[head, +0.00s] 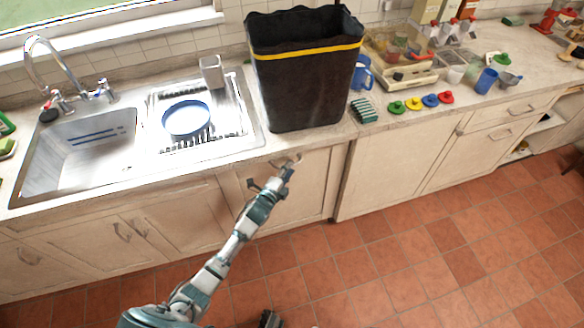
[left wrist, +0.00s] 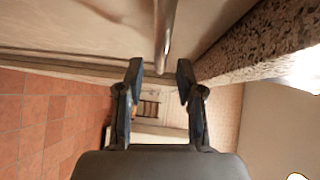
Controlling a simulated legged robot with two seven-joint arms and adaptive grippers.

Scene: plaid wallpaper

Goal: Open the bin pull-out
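The bin pull-out appears to be the cream cabinet front (head: 305,195) under the counter, right of the sink; it looks closed. Its metal handle (head: 287,160) is near the top edge, partly hidden by my gripper. My left gripper (head: 272,174) is at this handle, with its fingers spread. In the left wrist view, my left gripper (left wrist: 160,78) is open, and the handle bar (left wrist: 165,30) reaches down to the gap between the fingertips. I cannot tell whether a finger touches it.
A black bin with a yellow band (head: 305,85) stands on the counter above the front. The sink (head: 85,150) is to the left; the counter edge (left wrist: 265,40) runs close beside the gripper. The tiled floor (head: 400,270) in front is clear.

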